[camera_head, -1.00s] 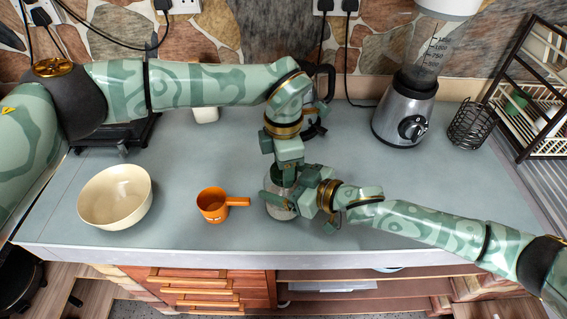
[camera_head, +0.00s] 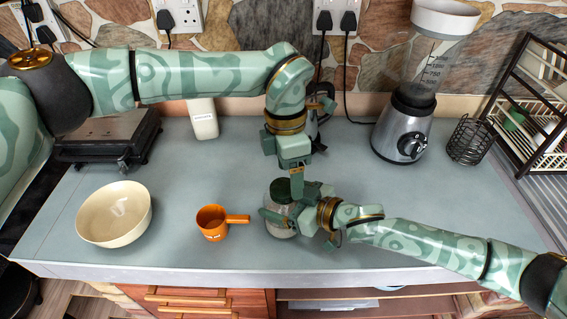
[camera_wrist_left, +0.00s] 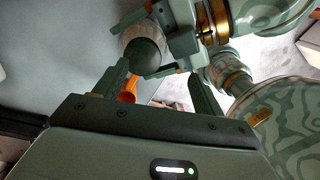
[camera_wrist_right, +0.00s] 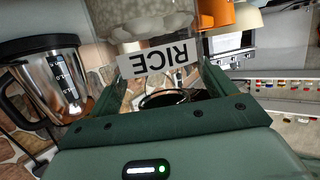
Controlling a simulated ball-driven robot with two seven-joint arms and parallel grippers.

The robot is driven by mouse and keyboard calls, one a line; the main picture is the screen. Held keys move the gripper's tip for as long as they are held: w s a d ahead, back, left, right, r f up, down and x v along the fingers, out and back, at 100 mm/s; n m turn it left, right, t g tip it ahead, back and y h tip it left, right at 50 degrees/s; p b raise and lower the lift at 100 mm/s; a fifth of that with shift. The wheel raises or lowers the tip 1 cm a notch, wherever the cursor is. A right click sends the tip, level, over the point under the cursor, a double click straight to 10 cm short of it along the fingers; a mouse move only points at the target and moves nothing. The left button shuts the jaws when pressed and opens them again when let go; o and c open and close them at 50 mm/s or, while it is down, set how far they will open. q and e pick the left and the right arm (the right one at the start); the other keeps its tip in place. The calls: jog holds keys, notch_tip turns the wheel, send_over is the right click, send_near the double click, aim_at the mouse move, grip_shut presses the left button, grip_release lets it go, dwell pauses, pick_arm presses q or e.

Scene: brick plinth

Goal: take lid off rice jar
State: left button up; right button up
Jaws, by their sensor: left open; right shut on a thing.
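The rice jar (camera_head: 279,228) is a clear glass jar standing on the counter at centre. Its dark green lid (camera_head: 281,189) sits on top. In the right wrist view the jar (camera_wrist_right: 140,22) shows white contents and a RICE label (camera_wrist_right: 158,60). My right gripper (camera_head: 290,208) is shut on the jar's body from the right. My left gripper (camera_head: 297,184) points down just behind and right of the lid, open. In the left wrist view the lid (camera_wrist_left: 145,54) lies just beyond the open fingers, with nothing between them.
An orange handled cup (camera_head: 212,222) and a cream bowl (camera_head: 115,214) stand left of the jar. A blender (camera_head: 403,125), a wire basket (camera_head: 470,135) and a dish rack (camera_head: 535,120) are at the right. A dark grill (camera_head: 108,137) is at back left.

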pick_arm(q)
jog(key=s+d+r+n+g+h, duration=0.2)
jog(key=s+d+r+g+h, duration=0.15)
jog(key=d+r+h, duration=0.85)
jog(key=w+d+r+n+t+h, duration=0.3)
jog(key=w+d+r+n+t, duration=0.25)
jog(key=w+n+t, duration=0.3)
jog(key=w+a+n+t+y, duration=0.2)
jog(key=w+a+n+t, duration=0.1)
jog(key=w+n, duration=0.3)
jog(key=n+g+y, duration=0.3)
jog(key=g+y, duration=0.4)
jog(key=y, duration=0.6)
send_over(283, 187)
jog(key=f, duration=1.5)
jog(key=shift+s+d, duration=0.1)
jog(key=shift+d, duration=0.2)
jog(key=shift+a+f+y, duration=0.25)
jog(key=shift+f+y, duration=0.05)
notch_tip(283, 187, down, 7)
jog(key=shift+f, duration=0.2)
jog(key=c, duration=1)
jog(key=n, duration=0.5)
jog(key=shift+n, duration=0.35)
jog(key=n, duration=0.3)
jog(key=shift+r, duration=0.1)
jog(key=n, duration=0.7)
jog(key=shift+n, duration=0.4)
